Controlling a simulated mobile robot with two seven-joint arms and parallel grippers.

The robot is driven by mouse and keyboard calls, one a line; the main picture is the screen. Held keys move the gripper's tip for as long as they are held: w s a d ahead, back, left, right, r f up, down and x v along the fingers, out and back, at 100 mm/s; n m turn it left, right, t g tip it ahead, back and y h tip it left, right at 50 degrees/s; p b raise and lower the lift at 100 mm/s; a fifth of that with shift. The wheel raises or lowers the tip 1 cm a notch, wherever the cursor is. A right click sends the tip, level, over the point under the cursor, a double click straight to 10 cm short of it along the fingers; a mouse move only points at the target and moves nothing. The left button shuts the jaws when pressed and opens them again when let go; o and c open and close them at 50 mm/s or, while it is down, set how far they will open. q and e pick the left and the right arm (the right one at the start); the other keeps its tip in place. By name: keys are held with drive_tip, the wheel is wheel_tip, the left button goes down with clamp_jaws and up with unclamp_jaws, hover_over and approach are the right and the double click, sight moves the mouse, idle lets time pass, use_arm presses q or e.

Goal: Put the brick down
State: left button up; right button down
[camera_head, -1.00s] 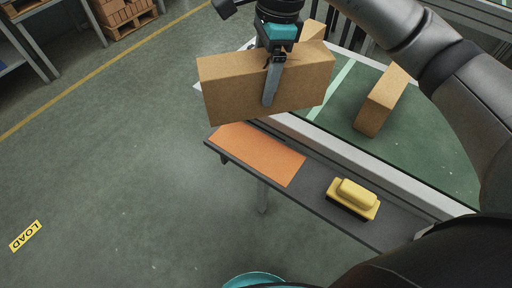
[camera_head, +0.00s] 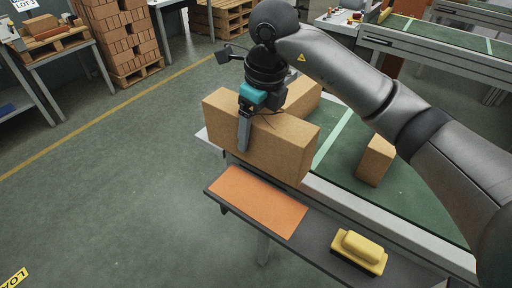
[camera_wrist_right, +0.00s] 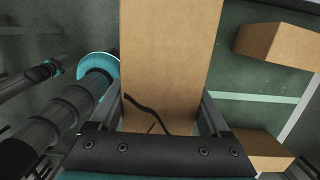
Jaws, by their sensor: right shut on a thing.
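A large tan brick (camera_head: 282,146) is held upright on its long edge by my right gripper (camera_head: 244,133). The gripper is shut across the brick's thickness, one finger showing on its near face. In the right wrist view the brick (camera_wrist_right: 170,60) fills the middle between both fingers of the right gripper (camera_wrist_right: 165,115). The brick hangs behind and above the orange mat (camera_head: 258,200), by the near edge of the green conveyor (camera_head: 400,205). I cannot tell whether its underside touches anything. My left gripper is not in view.
One brick (camera_head: 376,160) stands on the conveyor; another (camera_head: 303,95) is partly hidden behind the held brick. Open floor (camera_head: 110,200) lies to the left.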

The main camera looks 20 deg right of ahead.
drive_tip(key=shift+w+f+b, duration=0.1)
drive_tip(key=shift+f+b, duration=1.15)
drive_tip(key=shift+f, duration=7.25)
drive_tip(key=shift+f, duration=0.15)
unclamp_jaws()
drive_tip(key=shift+f, duration=0.1)
drive_tip(key=r, duration=0.4)
drive_tip(key=s+r+p, duration=0.1)
drive_tip(key=r, duration=0.3)
drive_tip(key=d+r+p, duration=0.1)
drive_tip(key=r, duration=0.3)
drive_tip(key=shift+s+r, duration=0.1)
drive_tip(key=shift+s, duration=0.25)
